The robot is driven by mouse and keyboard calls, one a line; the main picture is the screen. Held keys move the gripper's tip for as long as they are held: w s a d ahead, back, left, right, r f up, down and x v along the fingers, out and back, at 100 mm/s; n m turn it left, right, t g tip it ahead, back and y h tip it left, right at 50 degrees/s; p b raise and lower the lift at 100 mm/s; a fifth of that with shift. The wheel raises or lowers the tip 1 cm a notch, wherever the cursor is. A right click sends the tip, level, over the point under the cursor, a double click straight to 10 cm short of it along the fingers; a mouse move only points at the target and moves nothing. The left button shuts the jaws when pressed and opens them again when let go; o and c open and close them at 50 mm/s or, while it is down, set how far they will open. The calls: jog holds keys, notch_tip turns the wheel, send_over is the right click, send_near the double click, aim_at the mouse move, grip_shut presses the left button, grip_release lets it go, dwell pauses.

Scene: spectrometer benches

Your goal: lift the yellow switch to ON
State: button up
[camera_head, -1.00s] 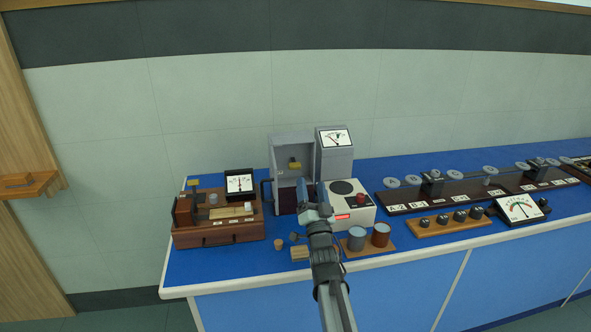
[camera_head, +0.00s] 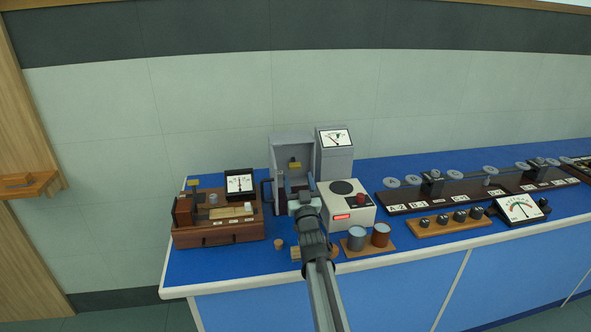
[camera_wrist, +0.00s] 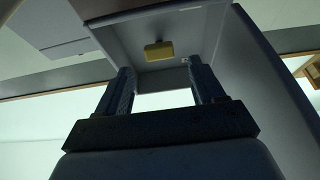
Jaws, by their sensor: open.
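The yellow switch (camera_head: 294,163) is a small yellow block on the inner back wall of an open-fronted grey cabinet (camera_head: 277,142). In the wrist view the yellow switch (camera_wrist: 158,51) shows beyond my fingers, near the middle of the cabinet's opening. My gripper (camera_head: 295,180) is in front of the cabinet, lower than the switch. Its two blue fingers are apart with nothing between them in the wrist view (camera_wrist: 160,90). The fingers are clear of the switch in the picture; the exact distance is hard to tell.
A grey meter box (camera_head: 334,155) stands right of the cabinet. A white hotplate-like box (camera_head: 345,212) with a red knob stands in front of it. A wooden instrument case (camera_head: 218,234) is at the left. Two cups (camera_head: 356,238) stand at the front edge.

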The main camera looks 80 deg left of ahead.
aim_at(295, 168)
jog(key=x, duration=0.5)
jog(key=shift+a, duration=0.15)
jog(key=c, duration=1.1)
jog(key=shift+o, duration=0.2)
jog(key=shift+r+h, duration=0.35)
jog(key=shift+h, duration=0.25)
jog(key=shift+s+r+h, duration=0.15)
jog(key=shift+r+h, duration=0.05)
jog(key=shift+h, duration=0.5)
jog(key=shift+r, duration=0.1)
jog(key=o, duration=1.1)
jog(key=shift+c, duration=0.2)
